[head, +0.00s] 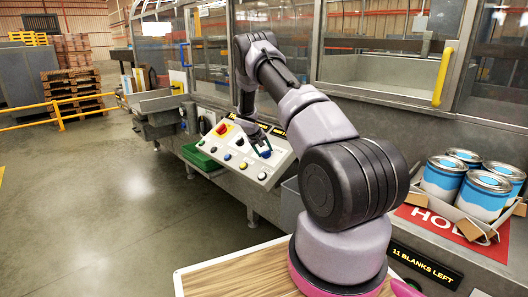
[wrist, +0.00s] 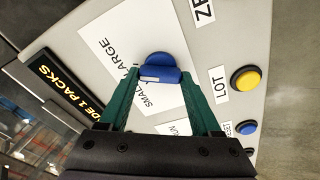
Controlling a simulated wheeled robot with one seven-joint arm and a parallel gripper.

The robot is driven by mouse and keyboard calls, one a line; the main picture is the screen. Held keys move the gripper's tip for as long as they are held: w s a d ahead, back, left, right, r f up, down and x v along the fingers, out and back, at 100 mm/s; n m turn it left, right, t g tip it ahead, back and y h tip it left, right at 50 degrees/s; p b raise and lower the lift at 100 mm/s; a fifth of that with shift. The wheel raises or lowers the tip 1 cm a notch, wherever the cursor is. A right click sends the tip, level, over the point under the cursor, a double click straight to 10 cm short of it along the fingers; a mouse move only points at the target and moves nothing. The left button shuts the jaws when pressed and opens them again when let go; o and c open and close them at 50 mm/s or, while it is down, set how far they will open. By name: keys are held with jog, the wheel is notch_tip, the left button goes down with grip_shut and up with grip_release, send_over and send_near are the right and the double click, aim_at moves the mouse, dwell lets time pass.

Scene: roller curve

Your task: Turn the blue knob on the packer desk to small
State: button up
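In the wrist view the blue knob (wrist: 160,66) stands on a white plate with the words LARGE (wrist: 124,48) and SMALL (wrist: 148,94) left of and below it. A pale mark shows on the left part of its raised bar, facing the lower left; I cannot tell exactly which word it points at. The green fingers of my gripper (wrist: 161,75) are spread, one tip at each side of the knob. I cannot tell whether they touch it. In the head view my gripper (head: 261,149) is over the right part of the sloped desk panel (head: 248,177).
A yellow button (wrist: 244,77) labelled LOT and a smaller blue button (wrist: 246,127) lie right of the knob. A red switch on yellow (head: 221,129) is on the panel's left. Blue-and-white cans (head: 441,180) stand in a carton at right. Open floor lies left.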

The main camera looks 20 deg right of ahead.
jog(key=shift+c, duration=0.5)
jog(key=shift+n, duration=0.5)
jog(key=n, duration=0.4)
jog(key=shift+n+y, duration=0.3)
jog(key=n, duration=0.6)
jog(key=shift+g+y, duration=0.3)
jog(key=shift+a+n, duration=0.1)
jog(key=shift+n, duration=0.2)
jog(key=o, duration=1.4)
